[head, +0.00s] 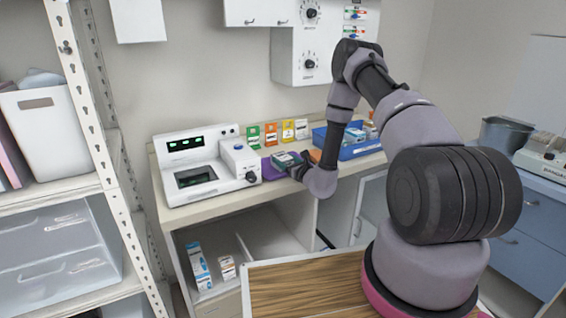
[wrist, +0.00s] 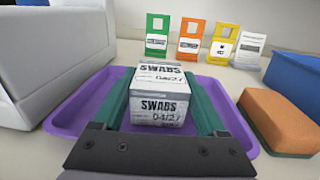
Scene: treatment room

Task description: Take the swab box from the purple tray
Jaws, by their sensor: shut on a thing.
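The swab box (wrist: 160,105) is a small white and grey carton marked "SWABS" in the wrist view. It sits between the two green fingers of my gripper (wrist: 165,110), which is shut on it. The purple tray (wrist: 72,112) lies around and beneath the box in that view; whether the box touches its floor I cannot tell. In the head view my gripper (head: 291,162) is at the counter, over the purple tray (head: 271,173), and partly hides it. The box is small and hard to make out there.
A white device (head: 205,165) stands left of the tray. An orange and green sponge (wrist: 282,122) and a blue bin (head: 352,150) are to the right. Several coloured card holders (head: 270,133) stand behind along the wall. The counter's front edge is close to the tray.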

